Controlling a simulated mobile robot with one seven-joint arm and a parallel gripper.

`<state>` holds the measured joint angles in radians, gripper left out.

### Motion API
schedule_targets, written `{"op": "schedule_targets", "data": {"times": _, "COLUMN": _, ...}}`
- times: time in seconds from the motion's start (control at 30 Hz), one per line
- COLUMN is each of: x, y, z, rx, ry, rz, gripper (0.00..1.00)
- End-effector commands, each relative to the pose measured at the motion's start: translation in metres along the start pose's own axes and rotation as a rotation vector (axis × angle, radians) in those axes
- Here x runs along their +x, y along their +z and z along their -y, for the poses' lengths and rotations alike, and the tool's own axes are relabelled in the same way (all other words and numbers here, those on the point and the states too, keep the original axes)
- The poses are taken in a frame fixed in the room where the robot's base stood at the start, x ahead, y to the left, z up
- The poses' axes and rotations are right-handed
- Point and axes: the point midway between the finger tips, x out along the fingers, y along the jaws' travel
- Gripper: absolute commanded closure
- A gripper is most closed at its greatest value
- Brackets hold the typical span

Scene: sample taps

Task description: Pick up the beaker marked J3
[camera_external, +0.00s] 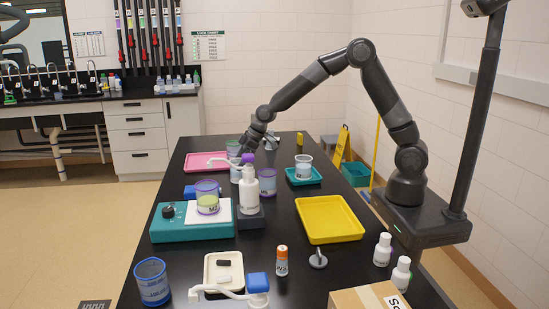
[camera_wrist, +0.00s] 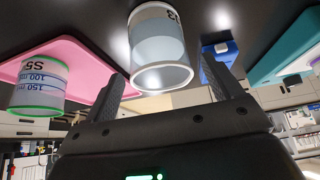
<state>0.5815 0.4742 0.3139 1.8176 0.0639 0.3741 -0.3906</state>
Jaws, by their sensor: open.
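The beaker marked with a label that reads J3 (camera_wrist: 158,40) shows in the wrist view, upside down in the picture, with a white rim and pale blue liquid. It lies between the two spread fingers of my gripper (camera_wrist: 165,88), with no clear contact on either finger. In the external view my gripper (camera_external: 248,143) is low over the far left part of the black table, by the beakers there. A clear beaker (camera_external: 235,174) below it, partly hidden by a white bottle, seems to be the same one.
A purple-capped white bottle (camera_external: 249,190) and a purple-rimmed beaker (camera_external: 267,181) stand near my gripper. A teal hotplate (camera_external: 175,229) and yellow tray (camera_external: 330,219) are nearer the camera.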

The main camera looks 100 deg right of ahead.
Motion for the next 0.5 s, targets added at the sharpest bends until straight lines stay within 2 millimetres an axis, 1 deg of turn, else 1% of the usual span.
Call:
{"op": "schedule_targets", "data": {"times": 0.03, "x": 0.009, "y": 0.000, "z": 0.001, "rx": -0.001, "ry": -0.002, "rz": 0.003, "gripper": 0.16}}
{"op": "schedule_targets", "data": {"times": 0.1, "x": 0.019, "y": -0.001, "z": 0.002, "rx": 0.001, "ry": -0.002, "rz": 0.003, "gripper": 0.16}}
{"op": "schedule_targets", "data": {"times": 0.2, "x": 0.032, "y": -0.001, "z": 0.001, "rx": 0.002, "ry": -0.002, "rz": 0.002, "gripper": 0.16}}
{"op": "schedule_targets", "data": {"times": 0.33, "x": 0.040, "y": -0.001, "z": 0.001, "rx": 0.001, "ry": 0.000, "rz": 0.002, "gripper": 0.16}}
{"op": "schedule_targets", "data": {"times": 0.5, "x": 0.040, "y": -0.001, "z": 0.001, "rx": 0.001, "ry": 0.000, "rz": 0.001, "gripper": 0.16}}
